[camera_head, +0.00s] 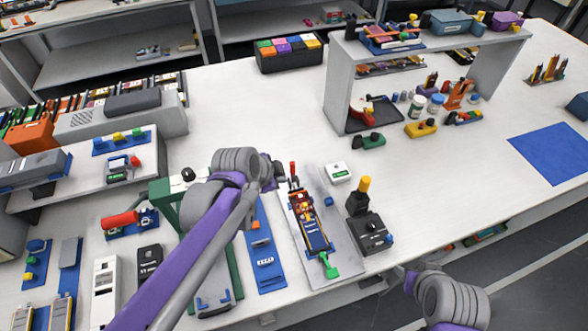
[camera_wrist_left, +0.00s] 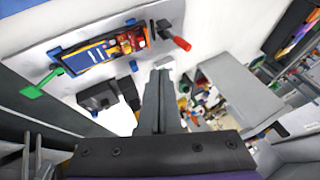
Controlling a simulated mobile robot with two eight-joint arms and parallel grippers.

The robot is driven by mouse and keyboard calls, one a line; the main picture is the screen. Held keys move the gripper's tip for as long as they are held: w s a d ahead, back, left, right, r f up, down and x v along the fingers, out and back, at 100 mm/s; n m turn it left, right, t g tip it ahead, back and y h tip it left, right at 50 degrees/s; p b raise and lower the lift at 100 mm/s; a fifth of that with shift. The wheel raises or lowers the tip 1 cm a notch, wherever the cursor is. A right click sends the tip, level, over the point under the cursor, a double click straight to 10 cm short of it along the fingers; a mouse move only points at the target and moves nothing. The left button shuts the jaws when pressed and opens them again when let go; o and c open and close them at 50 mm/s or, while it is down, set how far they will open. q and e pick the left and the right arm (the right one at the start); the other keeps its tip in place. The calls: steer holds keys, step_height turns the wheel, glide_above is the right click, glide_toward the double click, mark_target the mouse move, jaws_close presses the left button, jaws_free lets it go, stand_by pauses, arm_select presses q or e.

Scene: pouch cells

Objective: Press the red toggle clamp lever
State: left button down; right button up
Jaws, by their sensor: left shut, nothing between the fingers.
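The red toggle clamp lever (camera_head: 292,169) stands at the far end of a long fixture plate (camera_head: 341,250), which holds an orange and blue assembly (camera_head: 307,217). In the left wrist view the red lever (camera_wrist_left: 181,44) is a thick red handle on a dark arm, up and right of my fingertips. My left gripper (camera_head: 281,172) is shut and empty, just left of the red lever in the head view. Its closed fingers (camera_wrist_left: 160,78) show apart from the lever in the wrist view. My right gripper (camera_head: 399,270) shows only as a small part near the table's front edge.
A green lever (camera_head: 331,267) is at the fixture's near end. A blue tray (camera_head: 264,255) lies left. Another red handle (camera_head: 120,221) is farther left. The table centre is clear.

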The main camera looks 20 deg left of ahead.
arm_select(q)
steer(key=b, duration=0.1)
glide_toward(293, 171)
steer(key=d+f, duration=0.3)
steer(key=f, duration=0.2)
steer(key=w, duration=0.1)
steer(key=w+a, duration=0.1)
steer(key=w, duration=0.1)
steer(key=shift+w+a, duration=0.1)
steer(key=shift+a, duration=0.1)
stand_by(0.3)
